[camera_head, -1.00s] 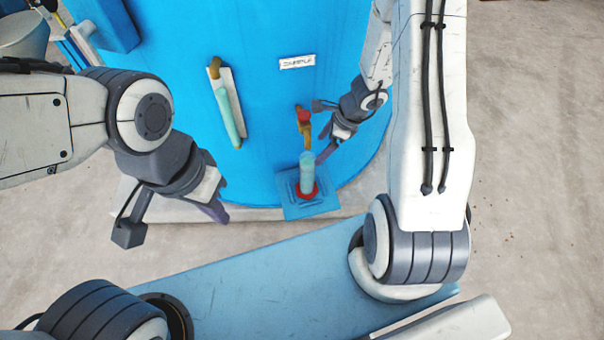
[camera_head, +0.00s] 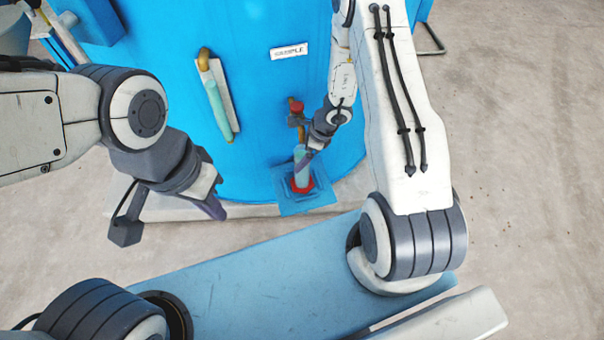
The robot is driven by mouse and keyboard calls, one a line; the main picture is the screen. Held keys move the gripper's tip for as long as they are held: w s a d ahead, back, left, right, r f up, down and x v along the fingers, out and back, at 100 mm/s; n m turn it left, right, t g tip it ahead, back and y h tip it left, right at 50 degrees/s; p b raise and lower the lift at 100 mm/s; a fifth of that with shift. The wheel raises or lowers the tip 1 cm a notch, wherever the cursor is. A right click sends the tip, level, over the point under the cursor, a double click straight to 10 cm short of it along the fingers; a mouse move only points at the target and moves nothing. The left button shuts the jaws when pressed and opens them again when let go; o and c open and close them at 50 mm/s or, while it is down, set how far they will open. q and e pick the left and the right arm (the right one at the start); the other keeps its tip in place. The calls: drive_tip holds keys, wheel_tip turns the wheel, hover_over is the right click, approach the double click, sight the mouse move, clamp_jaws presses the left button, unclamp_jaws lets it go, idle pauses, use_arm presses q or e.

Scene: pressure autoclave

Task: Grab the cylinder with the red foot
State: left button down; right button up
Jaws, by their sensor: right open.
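The cylinder (camera_head: 301,177), pale teal with a red foot, stands upright on a small blue tray (camera_head: 318,203) at the base of the blue tank. My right gripper (camera_head: 307,160) is open at the cylinder's upper part, its finger overlapping it in the picture. I cannot tell whether it touches the cylinder, and the far finger is hidden. My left gripper (camera_head: 213,207) hangs to the left, apart from the cylinder. Its fingers are seen edge-on, so their opening cannot be made out.
The big blue tank (camera_head: 255,110) fills the back, with a SAMPLE label (camera_head: 286,51) and a teal sight tube (camera_head: 217,108). A tap with a red knob (camera_head: 296,106) juts out above the cylinder. Bare concrete floor (camera_head: 520,130) lies to the right.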

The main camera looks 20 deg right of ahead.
drive_tip(key=shift+r, duration=0.1)
clamp_jaws()
